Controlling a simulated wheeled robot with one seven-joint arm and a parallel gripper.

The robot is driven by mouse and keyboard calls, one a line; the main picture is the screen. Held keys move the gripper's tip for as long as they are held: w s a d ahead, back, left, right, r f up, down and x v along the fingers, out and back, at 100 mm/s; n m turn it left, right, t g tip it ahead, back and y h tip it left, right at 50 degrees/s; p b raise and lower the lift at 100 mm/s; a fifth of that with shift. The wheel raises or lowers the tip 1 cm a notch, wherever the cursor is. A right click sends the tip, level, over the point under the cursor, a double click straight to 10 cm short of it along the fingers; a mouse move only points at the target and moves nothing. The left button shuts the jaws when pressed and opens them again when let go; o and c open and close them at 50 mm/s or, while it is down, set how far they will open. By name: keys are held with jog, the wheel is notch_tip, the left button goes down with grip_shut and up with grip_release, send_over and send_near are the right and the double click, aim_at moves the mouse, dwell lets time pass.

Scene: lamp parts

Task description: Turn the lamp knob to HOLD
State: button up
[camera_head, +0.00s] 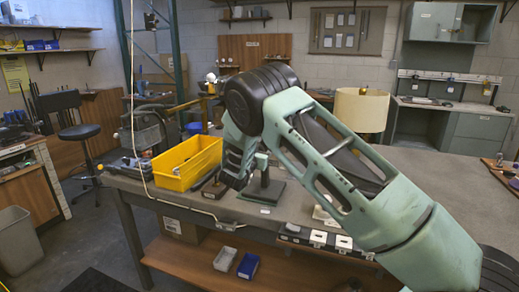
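A lamp with a cream drum shade (362,110) stands on the workbench to the right of centre. My arm crosses in front of it and hides its lower part. I cannot make out a lamp knob or a HOLD mark. A green base plate (268,197) with a short post sits on the bench, partly behind my arm's end. My gripper (232,183) points down at the bench, left of this plate and apart from the lampshade. Its fingers are too small and dark to show whether they are open, or whether they touch anything.
The workbench (185,205) has a yellow bin (187,163) at its left. A small dark block (214,189) lies between the bin and my gripper. Several small white-topped parts (318,238) line the front edge.

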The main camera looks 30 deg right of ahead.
jog(key=c, duration=1)
